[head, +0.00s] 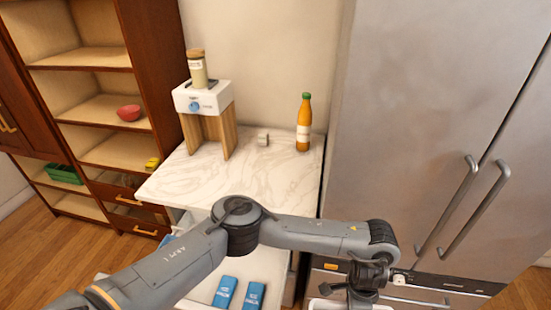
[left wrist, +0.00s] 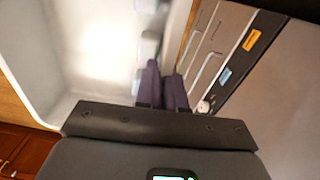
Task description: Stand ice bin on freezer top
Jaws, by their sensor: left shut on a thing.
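My left gripper (head: 365,292) reaches across to the front of the steel fridge (head: 425,110), low in the head view. It is shut on a white bin (head: 322,304), whose edge shows at the bottom of that view. In the left wrist view the dark fingers (left wrist: 163,88) meet at the wall of the white bin (left wrist: 90,45); its pale inside fills the left. Most of the bin is cut off in the head view. A marble top (head: 235,175) lies behind my left arm; I cannot tell if this is the freezer top. My right gripper is out of view.
A white grinder on wooden legs (head: 203,98) with a jar (head: 197,68), an orange bottle (head: 303,125) and a small metal piece (head: 263,140) stand on the marble. Its front left is clear. Blue packs (head: 224,291) lie in an open white drawer below. Shelves (head: 95,85) stand left.

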